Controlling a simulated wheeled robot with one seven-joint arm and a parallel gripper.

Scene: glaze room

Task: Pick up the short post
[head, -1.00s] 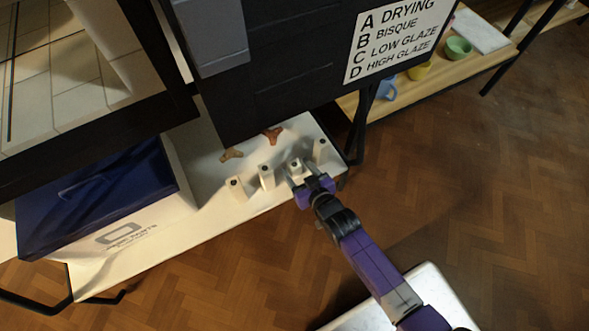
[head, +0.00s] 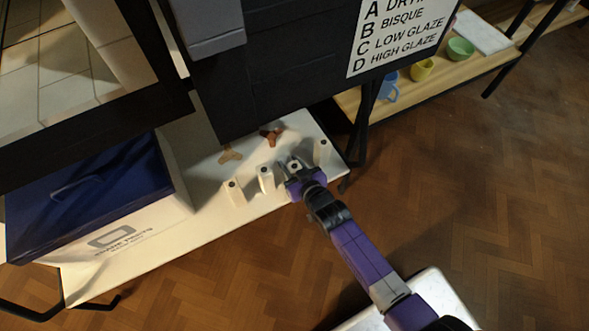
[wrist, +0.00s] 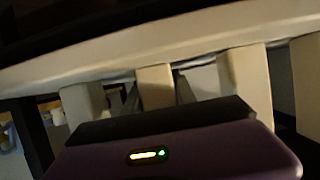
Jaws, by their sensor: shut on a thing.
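Several pale upright posts with dark holes in their tops stand in a slanting row on the white table (head: 201,219). My gripper (head: 294,171) is shut on one pale post (head: 295,164), the second from the right in the head view. In the wrist view this post (wrist: 155,86) sits between my two fingers. Its lower part is hidden, and I cannot tell whether it is clear of the table. A post (head: 321,152) stands to its right. Two others, a post (head: 265,178) and a post (head: 234,193), stand to its left. Exact heights are hard to compare.
A tan three-armed piece (head: 230,154) and a brown one (head: 272,135) lie behind the posts. A blue-lidded box (head: 90,185) stands at left. A dark panel with a lettered sign (head: 400,35) overhangs the back. Cups and a green bowl (head: 460,48) stand on a wooden shelf.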

